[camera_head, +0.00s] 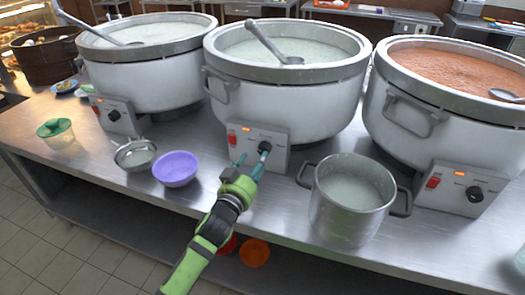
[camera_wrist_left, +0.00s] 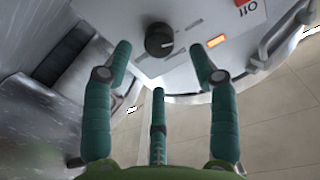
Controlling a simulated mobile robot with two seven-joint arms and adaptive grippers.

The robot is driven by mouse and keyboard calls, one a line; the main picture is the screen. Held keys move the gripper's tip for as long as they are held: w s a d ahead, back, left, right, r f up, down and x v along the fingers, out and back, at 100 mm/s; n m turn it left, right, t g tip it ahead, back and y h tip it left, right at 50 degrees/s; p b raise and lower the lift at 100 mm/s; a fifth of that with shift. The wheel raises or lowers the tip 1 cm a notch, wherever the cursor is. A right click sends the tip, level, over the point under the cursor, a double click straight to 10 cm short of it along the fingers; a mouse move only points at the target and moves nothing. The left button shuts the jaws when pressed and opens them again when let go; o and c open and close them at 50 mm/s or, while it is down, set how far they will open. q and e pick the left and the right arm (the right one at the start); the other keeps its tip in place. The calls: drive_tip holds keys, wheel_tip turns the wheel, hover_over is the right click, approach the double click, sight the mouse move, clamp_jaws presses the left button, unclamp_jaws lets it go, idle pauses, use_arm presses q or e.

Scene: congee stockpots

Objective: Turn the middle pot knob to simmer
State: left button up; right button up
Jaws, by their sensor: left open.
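The middle pot (camera_head: 285,85) is a large white stockpot of pale congee with a ladle in it. Its control box (camera_head: 272,150) has a red switch, an orange light and a round black knob (camera_head: 265,146). In the left wrist view the knob (camera_wrist_left: 159,40) lies ahead of the fingers, its setting too small to read. My left gripper (camera_head: 252,160) is open in front of the box, fingers pointing at the knob. In the left wrist view the fingers of the gripper (camera_wrist_left: 160,62) are spread with the knob beyond and between them, apparently not gripped. My right gripper is not in view.
A steel pot (camera_head: 345,215) of pale liquid stands right of my left gripper. A purple bowl (camera_head: 175,168) and a strainer (camera_head: 134,154) lie to its left. The left pot (camera_head: 145,80) and right pot (camera_head: 440,140) have similar knobs. An orange item (camera_head: 254,252) is below the counter edge.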

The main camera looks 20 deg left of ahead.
sight(264, 149)
use_arm(q)
drive_tip(key=w, duration=0.4)
drive_tip(key=shift+w+d, duration=0.15)
drive_tip(key=shift+d, duration=0.1)
drive_tip(key=shift+w, duration=0.15)
drive_tip(key=c, duration=1.1)
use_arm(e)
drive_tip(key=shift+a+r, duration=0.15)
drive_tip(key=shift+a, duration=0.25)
